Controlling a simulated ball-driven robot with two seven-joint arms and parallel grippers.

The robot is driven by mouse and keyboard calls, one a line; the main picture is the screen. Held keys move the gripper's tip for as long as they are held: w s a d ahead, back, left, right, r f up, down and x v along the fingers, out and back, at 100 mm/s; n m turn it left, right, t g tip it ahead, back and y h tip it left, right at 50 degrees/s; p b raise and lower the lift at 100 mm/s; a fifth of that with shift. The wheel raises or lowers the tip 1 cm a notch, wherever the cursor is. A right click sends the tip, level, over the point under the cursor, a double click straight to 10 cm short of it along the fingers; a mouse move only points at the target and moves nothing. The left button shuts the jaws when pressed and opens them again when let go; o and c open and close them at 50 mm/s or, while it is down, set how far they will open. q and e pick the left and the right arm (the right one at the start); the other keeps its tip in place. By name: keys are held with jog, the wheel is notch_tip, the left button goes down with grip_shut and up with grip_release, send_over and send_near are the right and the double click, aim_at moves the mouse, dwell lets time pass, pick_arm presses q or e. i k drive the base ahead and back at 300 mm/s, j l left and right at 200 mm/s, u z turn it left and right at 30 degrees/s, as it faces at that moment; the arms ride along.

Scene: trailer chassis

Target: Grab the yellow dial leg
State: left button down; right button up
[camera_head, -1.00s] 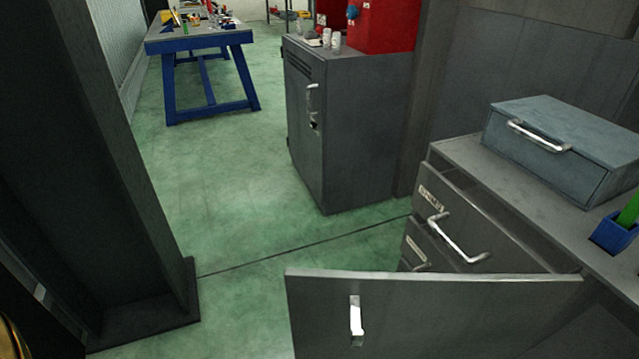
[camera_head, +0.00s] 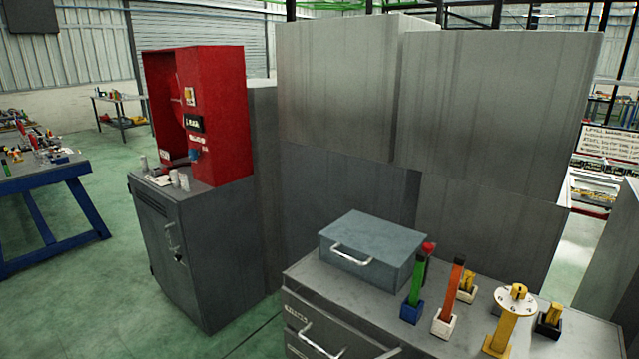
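The yellow dial leg (camera_head: 502,330) stands upright on the grey cabinet top at the lower right of the head view. It is a yellow post with a round white dial (camera_head: 516,301) on top, which has dark marks and a small yellow piece at its centre. Nothing touches it from my side. Neither of my grippers is in view.
On the same cabinet top (camera_head: 465,340) are a blue-grey box (camera_head: 372,248), a green tool in a blue holder (camera_head: 412,311), an orange tool in a white holder (camera_head: 444,322) and small yellow pieces. A red machine (camera_head: 222,120) stands on a dark cabinet (camera_head: 205,255). Green floor is open at left.

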aim_at(497, 346)
jog(key=i+j+z, duration=0.15)
jog(key=j+z, duration=0.3)
jog(key=j, duration=0.25)
jog(key=j+z, duration=0.5)
jog(key=j, duration=0.25)
jog(key=j+z, duration=0.45)
jog(key=j, duration=0.3)
jog(key=j+z, duration=0.35)
jog(key=j, duration=0.15)
jog(key=j+z, duration=0.75)
jog(key=j, duration=0.2)
jog(key=k+j+z, duration=0.2)
jog(key=j+z, duration=0.2)
jog(key=k+j+z, duration=0.2)
jog(key=j+z, duration=0.15)
jog(key=j, duration=0.1)
